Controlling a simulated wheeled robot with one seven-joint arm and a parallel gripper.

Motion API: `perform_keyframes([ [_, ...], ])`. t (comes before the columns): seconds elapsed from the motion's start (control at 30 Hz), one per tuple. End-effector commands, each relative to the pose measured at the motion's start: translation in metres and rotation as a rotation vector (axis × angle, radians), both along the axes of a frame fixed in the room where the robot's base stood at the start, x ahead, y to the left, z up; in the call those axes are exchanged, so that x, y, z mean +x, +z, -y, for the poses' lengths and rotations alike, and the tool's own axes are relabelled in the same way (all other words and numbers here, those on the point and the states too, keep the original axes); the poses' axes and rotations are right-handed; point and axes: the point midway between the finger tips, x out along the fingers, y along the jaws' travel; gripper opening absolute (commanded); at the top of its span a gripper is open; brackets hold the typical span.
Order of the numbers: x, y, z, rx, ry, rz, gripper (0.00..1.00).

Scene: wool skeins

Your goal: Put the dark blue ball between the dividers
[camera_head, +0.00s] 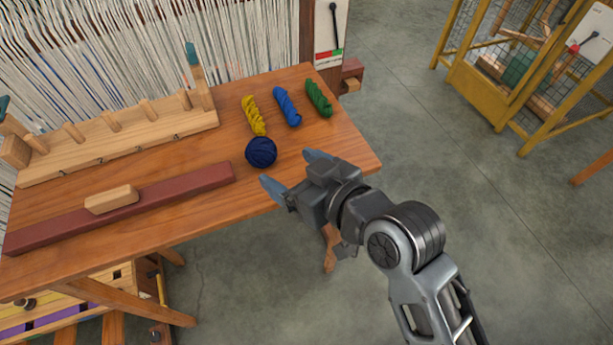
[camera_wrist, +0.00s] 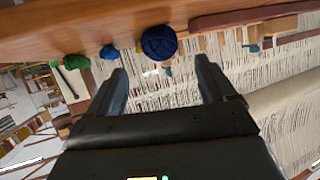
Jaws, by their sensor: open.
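The dark blue ball (camera_head: 261,152) rests on the wooden table near its right part, just below the yellow skein. It also shows in the wrist view (camera_wrist: 159,42), beyond my fingertips and between their directions. My gripper (camera_head: 290,170) is open and empty, at the table's front right edge, to the right of the ball and apart from it. The dividers (camera_head: 110,120) are upright wooden pegs on a pale wooden rack (camera_head: 130,141) at the table's back left, with gaps between them.
A yellow skein (camera_head: 254,115), a blue skein (camera_head: 287,106) and a green skein (camera_head: 318,98) lie behind the ball. A dark red bar (camera_head: 180,188) with a wooden block (camera_head: 111,199) lies along the front of the table (camera_head: 230,208). Hanging threads (camera_head: 130,50) stand behind.

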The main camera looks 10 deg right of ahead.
Motion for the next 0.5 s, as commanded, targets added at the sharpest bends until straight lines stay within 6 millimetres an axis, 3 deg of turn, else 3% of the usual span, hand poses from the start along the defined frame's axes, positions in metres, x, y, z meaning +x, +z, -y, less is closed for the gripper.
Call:
perform_keyframes([
  [0.2, -0.022, 0.01, 0.015, 0.0, 0.0, 0.0, 0.84],
  [0.5, -0.027, 0.014, 0.019, -0.001, 0.0, 0.001, 0.84],
])
